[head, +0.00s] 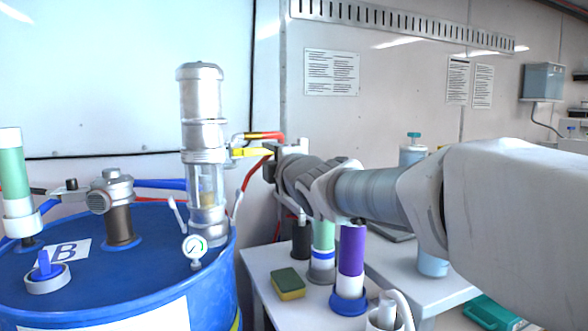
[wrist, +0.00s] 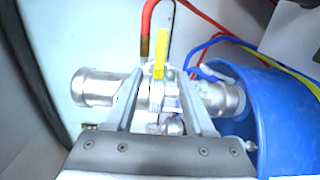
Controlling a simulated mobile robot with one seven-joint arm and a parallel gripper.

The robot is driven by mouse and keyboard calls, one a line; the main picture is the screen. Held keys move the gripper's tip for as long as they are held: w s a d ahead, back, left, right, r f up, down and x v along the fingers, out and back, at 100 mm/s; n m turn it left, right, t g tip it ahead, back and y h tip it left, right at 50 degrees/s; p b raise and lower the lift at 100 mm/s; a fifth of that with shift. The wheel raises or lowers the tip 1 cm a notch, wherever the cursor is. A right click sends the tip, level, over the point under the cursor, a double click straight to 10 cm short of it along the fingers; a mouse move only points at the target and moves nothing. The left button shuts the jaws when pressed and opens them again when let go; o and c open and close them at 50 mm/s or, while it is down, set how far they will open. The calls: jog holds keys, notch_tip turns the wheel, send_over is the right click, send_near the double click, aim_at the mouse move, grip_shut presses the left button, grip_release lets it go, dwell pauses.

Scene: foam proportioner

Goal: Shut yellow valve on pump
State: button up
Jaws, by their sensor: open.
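The pump (head: 202,135) is a silver and clear column standing on the blue drum. The yellow valve handle (head: 250,152) sticks out from the pump's right side, level with its middle. In the wrist view the handle (wrist: 161,52) points up the picture, and the silver pump body (wrist: 95,88) lies across behind my fingers. My gripper (wrist: 161,85) is open, with one finger on each side of the handle's line. I cannot tell whether either finger touches the valve. In the head view my gripper (head: 267,165) is at the handle's right end, its fingertips partly hidden.
The blue drum (head: 120,265) carries a gauge (head: 194,248) and other fittings. Red hoses (head: 248,185) run close behind my gripper. Below my arm, a table holds a sponge (head: 288,283), a purple cylinder (head: 351,250) and a green one (head: 323,236). A wall stands behind.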

jog(key=v, duration=0.8)
jog(key=shift+s+p, duration=0.25)
jog(key=shift+p, duration=0.1)
jog(key=shift+d, duration=0.2)
jog(key=s+d+f+m+g+h, duration=0.3)
jog(key=s+d+f+m+h, duration=0.35)
jog(key=d+f+m, duration=0.55)
jog(key=s+d+f+m+g, duration=0.2)
jog(key=s+f+m+g, duration=0.15)
jog(key=s, duration=0.25)
jog(key=s+d+f+m+g+h+p, duration=0.1)
jog(key=s+d+f+m+g, duration=0.1)
jog(key=s+f+m, duration=0.35)
jog(key=s+d+f+m+g, duration=0.2)
jog(key=s+m, duration=0.1)
jog(key=s, duration=0.4)
notch_tip(320, 180, up, 22)
jog(key=p, duration=2.2)
jog(key=shift+n, duration=0.3)
